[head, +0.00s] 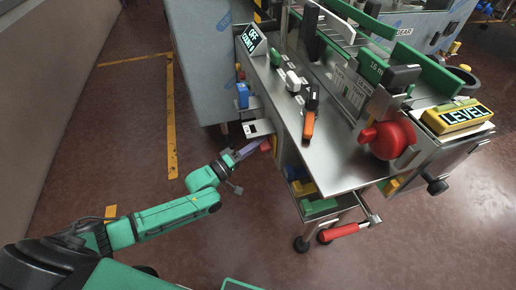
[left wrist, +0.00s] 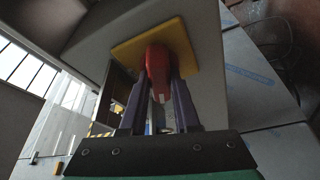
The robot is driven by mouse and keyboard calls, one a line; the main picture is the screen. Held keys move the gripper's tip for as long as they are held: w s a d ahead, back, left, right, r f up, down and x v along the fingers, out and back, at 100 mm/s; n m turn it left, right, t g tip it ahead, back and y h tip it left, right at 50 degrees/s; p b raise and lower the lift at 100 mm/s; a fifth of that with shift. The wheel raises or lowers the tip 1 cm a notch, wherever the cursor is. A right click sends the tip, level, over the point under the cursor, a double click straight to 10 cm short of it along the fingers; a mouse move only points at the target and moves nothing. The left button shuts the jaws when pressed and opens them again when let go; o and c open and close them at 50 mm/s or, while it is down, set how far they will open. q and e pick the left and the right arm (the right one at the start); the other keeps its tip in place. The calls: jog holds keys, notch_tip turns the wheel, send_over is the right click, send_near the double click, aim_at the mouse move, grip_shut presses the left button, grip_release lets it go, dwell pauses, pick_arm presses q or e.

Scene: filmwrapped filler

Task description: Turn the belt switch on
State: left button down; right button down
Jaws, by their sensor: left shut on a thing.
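The switch has a red handle (left wrist: 158,68) on a square yellow plate (left wrist: 180,44), fixed to a grey panel in the left wrist view. I take it to be the belt switch; I see no label on it. My left gripper (left wrist: 160,90) is shut on the red handle, with one purple-grey finger on each side. In the head view, my left gripper (head: 254,147) reaches the side of the machine, below the steel worktop. Only a small red part (head: 265,146) shows at its tips there. My right gripper is not in view.
The floor left of the machine is clear.

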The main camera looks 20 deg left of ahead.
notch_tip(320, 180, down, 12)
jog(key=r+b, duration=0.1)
jog(key=b, duration=1)
pick_arm(q)
jog(key=shift+w+a+f+m+g+h+b, duration=0.1)
jog(key=shift+m+g+h+b, duration=0.85)
jog(key=shift+m, duration=2.15)
jog(key=shift+w+f+m+g+h+b, duration=0.1)
jog(key=shift+m+g+h+b, duration=0.3)
jog(key=shift+m+h, duration=1.9)
jog(key=shift+w+a+f+m+g+h+b, duration=0.1)
jog(key=shift+m+g+h+b, duration=0.45)
jog(key=shift+m, duration=3.35)
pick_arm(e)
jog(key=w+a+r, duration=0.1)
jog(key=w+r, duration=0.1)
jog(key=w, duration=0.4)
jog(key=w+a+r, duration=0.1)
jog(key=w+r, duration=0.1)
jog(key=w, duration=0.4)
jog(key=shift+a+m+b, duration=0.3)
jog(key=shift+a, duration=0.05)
pick_arm(q)
jog(key=c, duration=0.6)
grip_release()
jog(key=shift+c, duration=0.2)
jog(key=shift+s, duration=0.1)
